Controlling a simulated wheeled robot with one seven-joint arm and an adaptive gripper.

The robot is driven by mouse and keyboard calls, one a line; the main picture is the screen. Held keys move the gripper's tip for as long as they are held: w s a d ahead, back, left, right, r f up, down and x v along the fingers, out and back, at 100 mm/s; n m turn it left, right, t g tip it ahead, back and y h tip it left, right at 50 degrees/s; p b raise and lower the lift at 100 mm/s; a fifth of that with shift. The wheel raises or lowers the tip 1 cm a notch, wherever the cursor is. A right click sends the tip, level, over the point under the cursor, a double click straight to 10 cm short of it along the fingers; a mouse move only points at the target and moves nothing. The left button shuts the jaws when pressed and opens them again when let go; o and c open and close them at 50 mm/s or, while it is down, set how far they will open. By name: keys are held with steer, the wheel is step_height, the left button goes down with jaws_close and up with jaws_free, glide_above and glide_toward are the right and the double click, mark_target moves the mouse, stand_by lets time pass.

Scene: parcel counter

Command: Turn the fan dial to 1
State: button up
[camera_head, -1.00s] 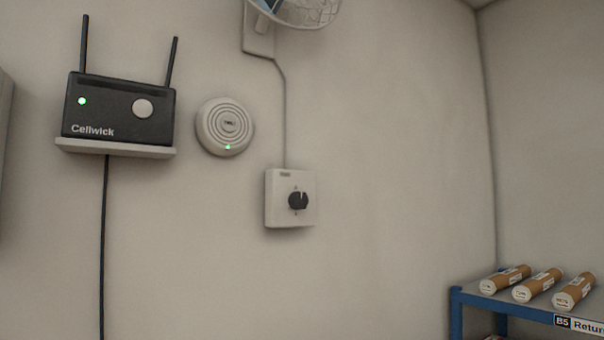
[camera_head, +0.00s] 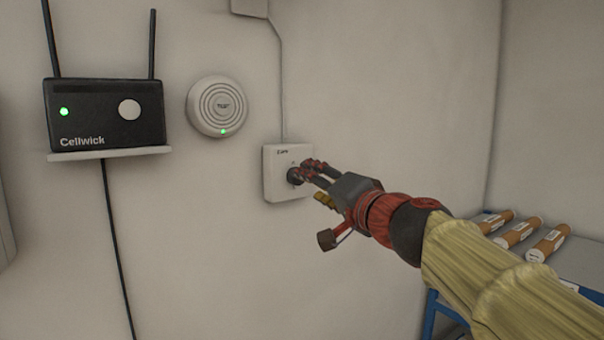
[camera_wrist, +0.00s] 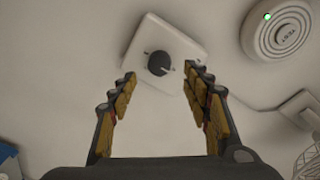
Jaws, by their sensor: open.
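The fan dial is a dark round knob (camera_wrist: 159,63) on a white square wall box (camera_head: 277,187). In the wrist view the knob shows a light pointer line and small marks around it, too small to read. In the head view the knob (camera_head: 293,176) is partly covered by my gripper (camera_head: 306,180), which reaches in from the right. In the wrist view my gripper (camera_wrist: 163,85) is open, with one finger on each side below the knob. The knob lies just beyond the fingertips, between their lines, and nothing is held.
A black router (camera_head: 105,115) sits on a small wall shelf at left. A round white detector (camera_head: 217,106) with a green light is above left of the box. Several cardboard tubes (camera_head: 519,232) lie on a blue-framed shelf at right. The wall around the box is mostly bare.

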mark_target(293, 181)
steer(key=p+x, duration=0.1)
steer(key=x, duration=0.4)
steer(key=shift+w+a, duration=0.15)
steer(key=shift+w, duration=0.2)
steer(key=shift+c, duration=1.3)
steer(key=c, duration=0.9)
